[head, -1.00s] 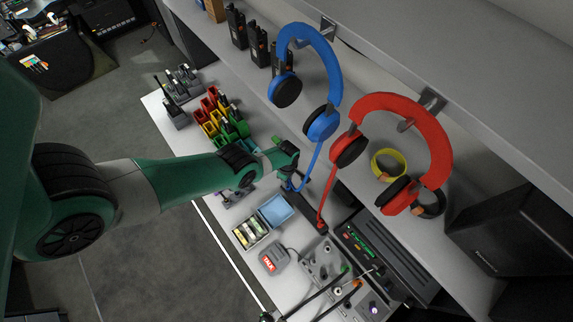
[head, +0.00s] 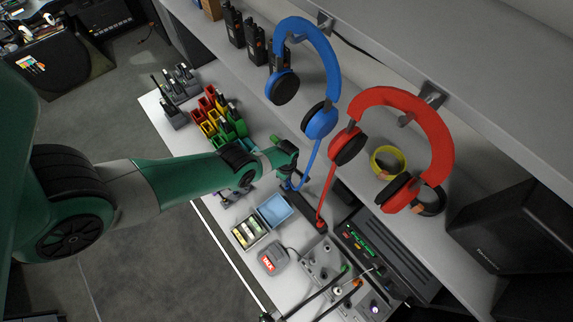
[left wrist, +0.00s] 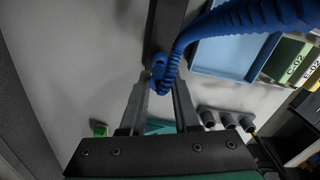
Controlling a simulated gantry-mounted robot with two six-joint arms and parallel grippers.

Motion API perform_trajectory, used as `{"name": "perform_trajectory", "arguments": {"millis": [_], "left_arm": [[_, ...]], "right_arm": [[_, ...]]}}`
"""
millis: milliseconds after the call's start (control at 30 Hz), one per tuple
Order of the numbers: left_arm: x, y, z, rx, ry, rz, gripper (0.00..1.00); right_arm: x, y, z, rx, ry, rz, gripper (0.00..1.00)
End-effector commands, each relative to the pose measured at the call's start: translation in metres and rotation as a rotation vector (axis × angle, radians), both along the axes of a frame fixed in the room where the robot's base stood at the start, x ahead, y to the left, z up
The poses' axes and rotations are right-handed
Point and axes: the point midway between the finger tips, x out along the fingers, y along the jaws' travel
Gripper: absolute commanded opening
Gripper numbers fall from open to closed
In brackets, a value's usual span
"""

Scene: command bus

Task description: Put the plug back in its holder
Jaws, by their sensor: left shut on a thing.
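The blue plug (left wrist: 159,72) is on the end of a thick blue coiled cord (left wrist: 215,28) in the left wrist view. My left gripper (left wrist: 160,88) is shut on it, with a fingertip on each side. In the head view my left gripper (head: 288,165) is above the counter beside the hanging blue cord (head: 311,160), which runs up to the blue headset (head: 320,122). A dark bar (left wrist: 166,25) lies beyond the plug in the wrist view; I cannot tell whether they touch. The red headset's cord (head: 326,195) ends at a dark strip (head: 312,216). I cannot identify the blue plug's holder for sure.
Coloured bins (head: 213,112) are farther back. The red headset (head: 435,140) hangs from the shelf (head: 470,70). Round dark sockets (left wrist: 228,121) show below right in the wrist view.

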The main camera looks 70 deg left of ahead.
Motion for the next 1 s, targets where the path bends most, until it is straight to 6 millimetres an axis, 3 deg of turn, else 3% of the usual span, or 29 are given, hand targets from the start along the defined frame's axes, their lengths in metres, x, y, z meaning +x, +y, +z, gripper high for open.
{"name": "perform_trajectory", "arguments": {"millis": [1000], "left_arm": [[0.0,0.0,-0.01,0.0,0.0,0.0,0.0]], "right_arm": [[0.0,0.0,-0.01,0.0,0.0,0.0,0.5]]}}
